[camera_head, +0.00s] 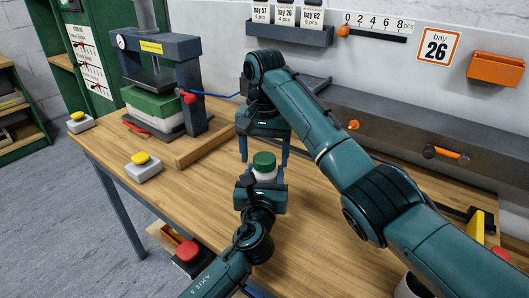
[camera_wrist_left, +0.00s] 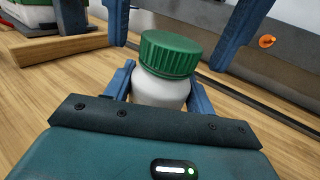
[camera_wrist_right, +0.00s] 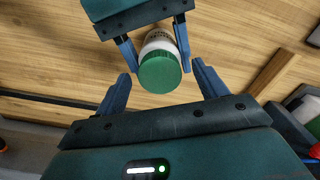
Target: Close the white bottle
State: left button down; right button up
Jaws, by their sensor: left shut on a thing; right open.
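The white bottle (camera_head: 265,175) stands over the wooden bench with a green ribbed cap (camera_head: 264,159) on its top. In the left wrist view the white body (camera_wrist_left: 160,92) and the cap (camera_wrist_left: 169,53) show close up; whether the cap is screwed tight cannot be told. My left gripper (camera_head: 265,181) is shut on the bottle's body, below the cap. My right gripper (camera_head: 264,164) points down from above, open, its fingers on either side of the cap and apart from it. In the right wrist view the cap (camera_wrist_right: 160,72) lies between and beyond my right fingers.
A press (camera_head: 160,75) with a red-handled lever stands at the back left behind a wooden rail (camera_head: 205,146). Yellow-button boxes (camera_head: 144,166) sit along the left. A grey drawer unit (camera_head: 400,140) lines the back. Bare bench lies right of the bottle.

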notch_tip(320, 180, up, 12)
dwell(0.6)
pick_arm(q)
jog(key=shift+c, duration=2.2)
grip_release()
jog(key=s, duration=0.4)
jog(key=s+a, duration=0.1)
jog(key=s, duration=0.8)
jog(key=shift+a+p, duration=0.15)
jog(key=shift+p, duration=0.15)
pick_arm(e)
jog(key=shift+r, duration=0.3)
